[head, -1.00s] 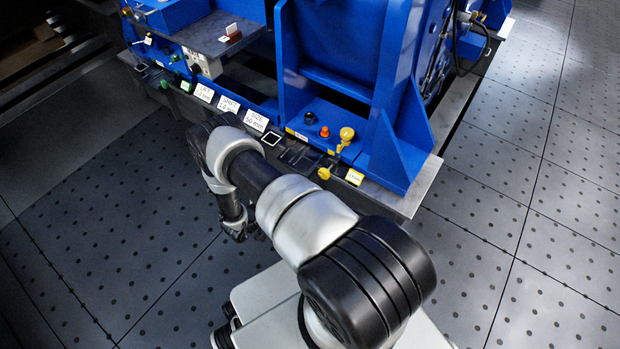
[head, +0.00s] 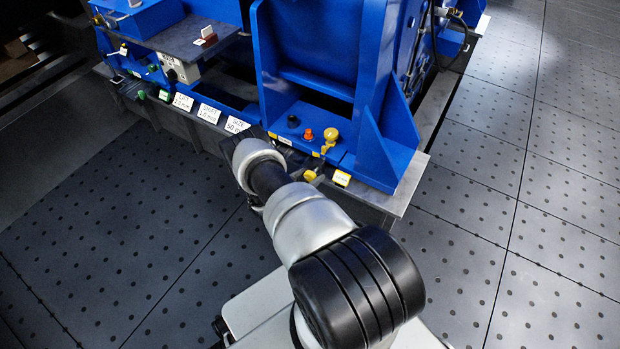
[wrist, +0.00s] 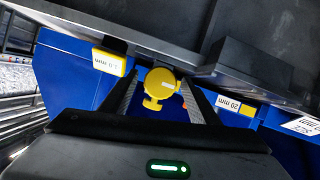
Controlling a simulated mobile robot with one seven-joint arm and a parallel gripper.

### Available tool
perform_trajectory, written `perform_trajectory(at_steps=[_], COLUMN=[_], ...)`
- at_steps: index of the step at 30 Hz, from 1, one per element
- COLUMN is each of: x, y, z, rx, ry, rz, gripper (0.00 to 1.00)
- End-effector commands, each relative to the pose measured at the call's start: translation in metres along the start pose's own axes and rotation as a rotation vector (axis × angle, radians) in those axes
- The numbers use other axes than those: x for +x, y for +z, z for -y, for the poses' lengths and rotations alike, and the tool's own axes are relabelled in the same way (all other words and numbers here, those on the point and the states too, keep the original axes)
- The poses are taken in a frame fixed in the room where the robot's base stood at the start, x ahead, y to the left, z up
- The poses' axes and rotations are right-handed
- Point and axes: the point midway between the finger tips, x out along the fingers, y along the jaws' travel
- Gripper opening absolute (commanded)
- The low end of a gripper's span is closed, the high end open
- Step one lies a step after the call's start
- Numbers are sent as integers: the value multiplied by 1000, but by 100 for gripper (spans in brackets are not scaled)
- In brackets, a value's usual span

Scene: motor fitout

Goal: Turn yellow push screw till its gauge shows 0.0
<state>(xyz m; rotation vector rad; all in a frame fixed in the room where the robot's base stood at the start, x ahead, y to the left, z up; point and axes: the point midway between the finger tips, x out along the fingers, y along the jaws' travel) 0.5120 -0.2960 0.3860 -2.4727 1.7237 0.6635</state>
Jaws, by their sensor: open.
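The yellow push screw (head: 311,174) sits on the front edge of the blue machine, with a small yellow-edged gauge tag (head: 341,178) to its right. In the wrist view the screw's round yellow head (wrist: 160,80) with a small wing shows between the fingers of my gripper (wrist: 162,84). The fingers stand apart on either side of it; I cannot tell whether either touches it. The tag (wrist: 109,62) shows at the left in the wrist view; its small print looks like 1.0 mm, not certain. In the head view my arm hides the fingers.
A yellow ball-topped lever (head: 330,137), an orange button (head: 308,134) and a black knob (head: 293,121) stand on the blue ledge behind. Open tiled floor (head: 480,230) lies to the right.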

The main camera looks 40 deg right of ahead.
Motion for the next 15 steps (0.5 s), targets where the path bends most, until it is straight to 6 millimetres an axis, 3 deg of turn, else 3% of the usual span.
perform_trajectory(at_steps=[11,15], x=[8,8], y=[0,0], z=[0,0], rx=[0,0], ry=[0,0], rz=[0,0], gripper=[55,35])
